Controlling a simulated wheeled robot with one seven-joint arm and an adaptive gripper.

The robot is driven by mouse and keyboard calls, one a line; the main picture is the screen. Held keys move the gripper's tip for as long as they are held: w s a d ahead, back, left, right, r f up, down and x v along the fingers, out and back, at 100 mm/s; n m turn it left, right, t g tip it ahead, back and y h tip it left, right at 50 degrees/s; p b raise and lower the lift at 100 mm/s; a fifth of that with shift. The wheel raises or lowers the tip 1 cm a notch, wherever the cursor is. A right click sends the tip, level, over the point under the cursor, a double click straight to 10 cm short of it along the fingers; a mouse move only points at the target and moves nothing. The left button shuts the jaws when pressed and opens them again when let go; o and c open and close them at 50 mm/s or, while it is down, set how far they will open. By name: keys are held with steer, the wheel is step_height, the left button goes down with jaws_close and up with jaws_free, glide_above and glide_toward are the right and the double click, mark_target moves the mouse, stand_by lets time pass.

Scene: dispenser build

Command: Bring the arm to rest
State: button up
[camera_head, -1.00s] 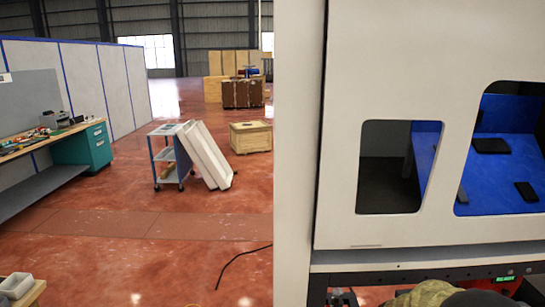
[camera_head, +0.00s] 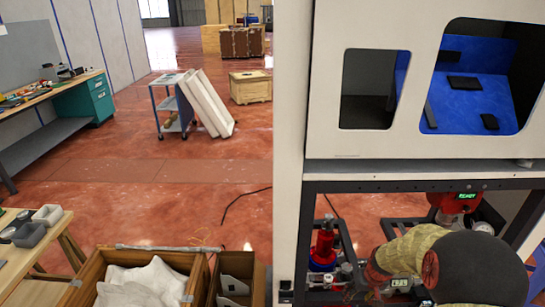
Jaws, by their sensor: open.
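Part of my arm, in a camouflage-patterned cover with a dark rounded joint, shows at the bottom right, in front of the lower bay of a white machine cabinet (camera_head: 347,145). My gripper's fingers cannot be made out in this view. A red device with a green lit display (camera_head: 467,196) is partly seen behind the arm. A red and dark piece of equipment (camera_head: 323,245) stands left of the arm inside the bay's black frame.
A wooden crate (camera_head: 90,272) with white bags and a narrower wooden box (camera_head: 262,285) stand at the bottom, left of the cabinet. A workbench (camera_head: 50,92) with tools and a cart (camera_head: 170,108) with leaning white panels are farther back. The red floor between is largely clear.

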steer(key=s+a+m+g, duration=0.1)
steer(key=s+a, duration=0.1)
steer(key=s, duration=0.4)
steer(key=s+a+r+t, duration=0.1)
steer(key=s+a+r, duration=0.1)
steer(key=s+r, duration=0.4)
steer(key=s+a+r+t, duration=0.2)
steer(key=s+r, duration=0.5)
steer(key=r, duration=1)
steer(key=s+a+r+n+t, duration=0.1)
steer(key=s+a+r, duration=0.3)
steer(key=r, duration=0.7)
steer(key=s, duration=0.2)
steer(key=shift+s+r+t+h, duration=0.3)
steer(key=shift+s+r, duration=0.05)
steer(key=shift+s, duration=0.05)
steer(key=shift+a, duration=0.15)
